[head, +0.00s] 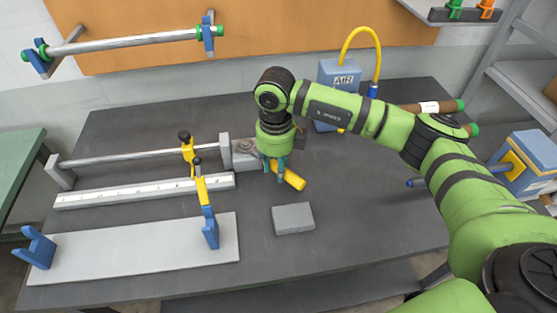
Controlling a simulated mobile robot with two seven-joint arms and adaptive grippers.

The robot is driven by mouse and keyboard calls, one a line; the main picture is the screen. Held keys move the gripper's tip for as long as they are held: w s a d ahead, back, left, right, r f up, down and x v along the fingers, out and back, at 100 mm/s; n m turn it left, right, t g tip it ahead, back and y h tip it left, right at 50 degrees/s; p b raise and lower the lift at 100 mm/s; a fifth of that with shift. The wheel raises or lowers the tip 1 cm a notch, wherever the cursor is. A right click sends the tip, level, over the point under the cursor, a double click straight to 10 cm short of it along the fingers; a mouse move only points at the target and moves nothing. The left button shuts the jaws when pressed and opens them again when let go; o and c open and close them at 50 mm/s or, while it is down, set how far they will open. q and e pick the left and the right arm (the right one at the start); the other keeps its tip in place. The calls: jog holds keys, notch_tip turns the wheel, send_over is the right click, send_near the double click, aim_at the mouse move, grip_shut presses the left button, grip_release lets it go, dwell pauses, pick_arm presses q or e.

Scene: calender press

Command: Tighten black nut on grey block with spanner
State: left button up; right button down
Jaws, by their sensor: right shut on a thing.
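My right gripper (276,172) points down over the table, just right of the grey block at the end of the rod. It is shut on a yellow-handled tool, seemingly the spanner (293,180). Its handle sticks out toward the lower right; the gripper hides its other end. The grey block (243,163) carries a small dark round piece on top, seemingly the nut (245,146). I cannot tell whether the spanner touches the nut. My left gripper is not in view.
A loose grey slab (293,218) lies in front of the gripper. Left are a rod (125,155), a white scale bar (130,192) and a pale plate (140,252) with blue brackets. A blue AIR box (341,75) stands behind. The table's front right is clear.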

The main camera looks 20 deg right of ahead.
jog(key=shift+s+a+r+m+p, duration=0.15)
jog(key=shift+s+a+m+p, duration=0.05)
jog(key=shift+a+m+p, duration=0.45)
jog(key=shift+s+a+r+m+p, duration=0.15)
jog(key=shift+s+a+m+p, duration=0.05)
jog(key=shift+a+m+p, duration=0.4)
jog(key=shift+a+f+m, duration=0.1)
jog(key=shift+a+m, duration=0.15)
jog(key=shift+a, duration=0.05)
jog(key=shift+a+f, duration=0.1)
jog(key=shift+a, duration=0.1)
jog(key=shift+a+m, duration=1.25)
jog(key=shift+m, duration=0.15)
jog(key=shift+w+a+m+b, duration=0.15)
jog(key=shift+a+m+b, duration=0.15)
jog(key=shift+a+m, duration=0.4)
jog(key=shift+w+a+m+b, duration=0.15)
jog(key=shift+a+m+b, duration=0.1)
jog(key=shift+a+m, duration=0.45)
jog(key=shift+s+d+n+b, duration=0.15)
jog(key=shift+d+n+b, duration=0.25)
jog(key=shift+d+n, duration=0.35)
